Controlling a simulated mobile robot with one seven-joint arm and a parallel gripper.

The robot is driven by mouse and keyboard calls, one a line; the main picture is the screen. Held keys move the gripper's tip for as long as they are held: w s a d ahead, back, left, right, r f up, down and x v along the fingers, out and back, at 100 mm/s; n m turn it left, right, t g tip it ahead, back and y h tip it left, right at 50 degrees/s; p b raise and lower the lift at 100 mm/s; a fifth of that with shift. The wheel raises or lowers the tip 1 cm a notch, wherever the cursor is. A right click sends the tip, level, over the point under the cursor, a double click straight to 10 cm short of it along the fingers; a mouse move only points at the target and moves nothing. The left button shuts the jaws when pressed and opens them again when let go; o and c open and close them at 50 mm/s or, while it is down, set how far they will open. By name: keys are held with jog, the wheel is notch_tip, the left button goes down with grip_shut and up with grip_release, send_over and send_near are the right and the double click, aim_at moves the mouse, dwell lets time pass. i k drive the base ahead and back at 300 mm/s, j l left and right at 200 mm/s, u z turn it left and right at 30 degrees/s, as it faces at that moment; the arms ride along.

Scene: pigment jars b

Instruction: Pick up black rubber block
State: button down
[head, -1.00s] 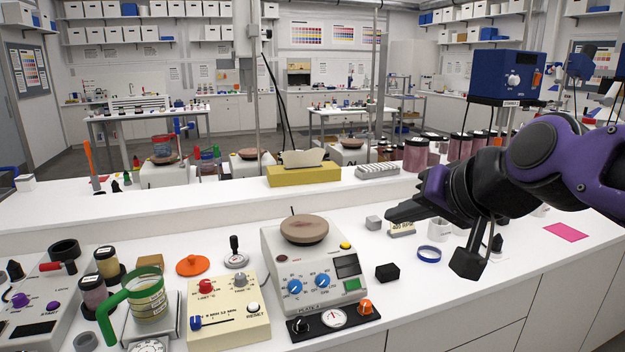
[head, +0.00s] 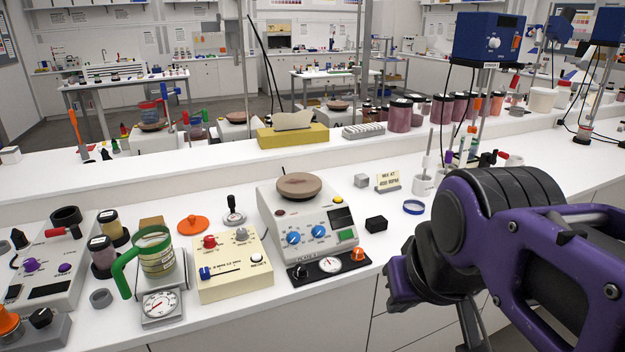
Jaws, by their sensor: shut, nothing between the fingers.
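The black rubber block (head: 376,223) is a small dark cuboid lying on the white bench, right of the hotplate and left of the blue ring. Nothing covers it. My gripper (head: 397,288) is at the lower right, in front of the bench edge, nearer to me than the block and apart from it. It is shut and empty. Its fingers are dark and partly hidden by my purple and black wrist.
The hotplate (head: 312,228) with a brown round top stands left of the block. A grey cube (head: 361,181), a small sign (head: 389,181) and a blue ring (head: 413,207) lie close by. Bare bench lies in front of the block.

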aim_at(378, 224)
jog(key=i+l+u, duration=0.1)
jog(key=l, duration=0.2)
jog(key=i+l+u, duration=0.25)
jog(key=l, duration=0.4)
jog(key=i+l+u, duration=0.15)
jog(key=l, duration=0.2)
jog(key=i+l+u, duration=0.1)
jog(key=l, duration=0.25)
jog(key=k+j, duration=0.1)
jog(key=j, duration=0.25)
jog(key=k+j, duration=0.1)
jog(key=j, duration=0.2)
jog(key=k+j, duration=0.1)
jog(key=j, duration=0.25)
jog(key=i+l, duration=0.15)
jog(key=l, duration=0.2)
jog(key=i+l, duration=0.1)
jog(key=l, duration=0.2)
jog(key=i+l, duration=0.15)
jog(key=l, duration=0.2)
